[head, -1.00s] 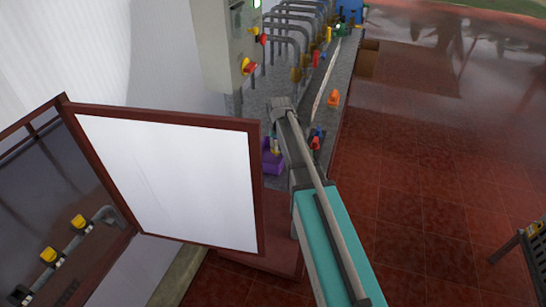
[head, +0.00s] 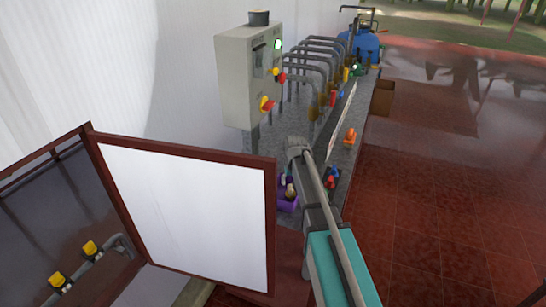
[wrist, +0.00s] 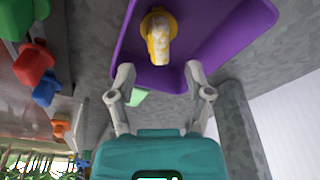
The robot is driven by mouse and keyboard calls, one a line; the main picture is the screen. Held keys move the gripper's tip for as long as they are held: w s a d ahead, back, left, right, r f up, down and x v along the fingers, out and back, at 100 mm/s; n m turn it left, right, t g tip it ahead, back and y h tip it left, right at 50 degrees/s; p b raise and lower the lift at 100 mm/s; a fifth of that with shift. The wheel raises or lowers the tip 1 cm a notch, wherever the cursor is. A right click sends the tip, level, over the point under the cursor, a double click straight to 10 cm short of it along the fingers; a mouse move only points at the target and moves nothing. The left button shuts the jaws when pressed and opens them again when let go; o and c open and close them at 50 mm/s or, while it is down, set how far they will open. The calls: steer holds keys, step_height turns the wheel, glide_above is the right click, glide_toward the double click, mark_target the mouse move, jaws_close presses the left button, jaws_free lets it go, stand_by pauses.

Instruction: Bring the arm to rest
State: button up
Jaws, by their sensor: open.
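My arm (head: 335,262), teal and grey, reaches from the bottom of the head view toward the counter. My gripper (wrist: 160,80) shows in the wrist view with its two grey fingers spread and nothing between them. A purple tray (wrist: 235,25) lies beyond the fingertips, with a yellow and whitish object (wrist: 158,38) in it. The fingers are near the tray's edge; I cannot tell whether they touch it. In the head view the purple tray (head: 288,206) is partly hidden beside my arm, and the fingers cannot be made out.
The grey counter (head: 318,138) carries several bent pipes (head: 318,62) and coloured fittings, including an orange one (head: 350,136). A grey control box (head: 245,78) stands at its left. An open framed white door panel (head: 190,210) stands left of my arm. Red tiled floor (head: 450,210) is clear at right.

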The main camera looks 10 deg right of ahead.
steer(key=s+a+g, duration=0.1)
steer(key=s+g, duration=0.1)
steer(key=s, duration=2.3)
steer(key=shift+a+f, duration=0.2)
